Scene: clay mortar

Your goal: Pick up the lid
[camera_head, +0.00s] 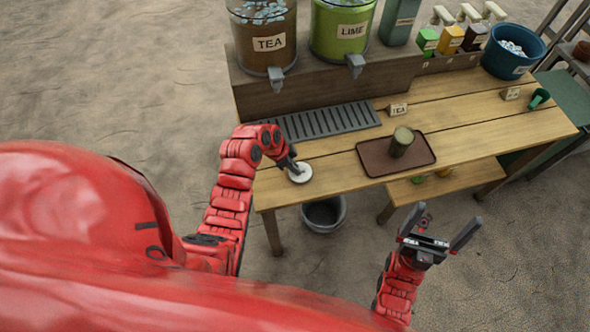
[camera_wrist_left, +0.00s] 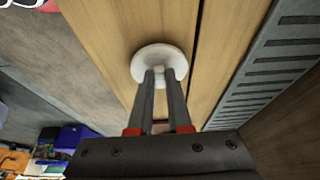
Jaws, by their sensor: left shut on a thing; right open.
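The lid (camera_head: 301,174) is a small white disc over the left end of the wooden table. It also shows in the left wrist view (camera_wrist_left: 159,56), with a small knob between the fingertips. My left gripper (camera_head: 293,166) is shut on the lid; its fingers also show in the left wrist view (camera_wrist_left: 159,78). I cannot tell whether the lid touches the table. My right gripper (camera_head: 440,232) is open and empty, in front of the table and apart from it.
A brown tray (camera_head: 374,165) holds a greenish cylindrical cup (camera_head: 402,141). A slotted drip grate (camera_head: 330,121) lies behind the lid. Tea (camera_head: 265,30) and lime (camera_head: 340,28) dispensers stand on a raised shelf. A grey bucket (camera_head: 325,213) stands below the table.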

